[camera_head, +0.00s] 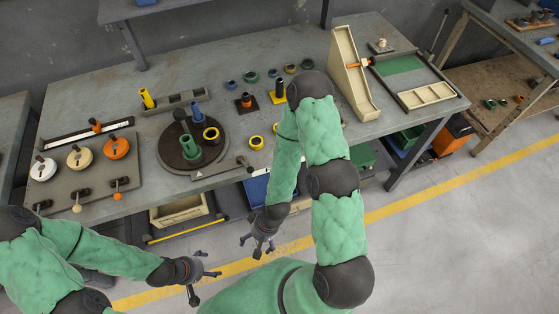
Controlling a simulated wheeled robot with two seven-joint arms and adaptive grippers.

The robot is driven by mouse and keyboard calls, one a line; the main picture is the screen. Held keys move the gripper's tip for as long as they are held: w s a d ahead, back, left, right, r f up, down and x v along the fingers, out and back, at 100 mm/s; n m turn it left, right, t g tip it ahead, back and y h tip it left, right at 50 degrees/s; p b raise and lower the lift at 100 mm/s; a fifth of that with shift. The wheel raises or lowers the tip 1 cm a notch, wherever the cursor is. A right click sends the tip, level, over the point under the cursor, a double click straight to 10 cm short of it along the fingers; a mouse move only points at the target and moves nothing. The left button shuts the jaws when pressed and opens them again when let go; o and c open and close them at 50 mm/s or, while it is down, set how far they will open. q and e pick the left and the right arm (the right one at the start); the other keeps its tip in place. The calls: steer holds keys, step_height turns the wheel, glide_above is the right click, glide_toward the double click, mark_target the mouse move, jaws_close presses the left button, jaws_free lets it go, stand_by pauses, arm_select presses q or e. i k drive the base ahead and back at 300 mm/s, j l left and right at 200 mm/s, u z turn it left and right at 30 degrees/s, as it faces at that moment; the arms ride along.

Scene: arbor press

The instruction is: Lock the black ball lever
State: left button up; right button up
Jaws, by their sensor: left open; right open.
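A grey board (128,172) at the left end of the workbench carries a row of small levers along its front edge. The black ball lever (42,206) is the leftmost, close to my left arm in the picture; its exact position is too small to tell. A lever with a beige ball (77,208) and one with an orange ball (118,196) are to its right. My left gripper (205,285) is open and empty, over the floor in front of the bench, to the right of the levers. My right gripper (258,247) is open and empty, farther right, also off the bench.
White (43,169), beige (80,157) and orange (116,147) round discs sit behind the levers. A dark turntable (175,161) with colored cylinders stands to their right. Several rings and posts lie mid-bench. A beige bin (180,211) is below the bench front.

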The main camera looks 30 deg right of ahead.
mark_target(250, 169)
steer(key=z, duration=0.7)
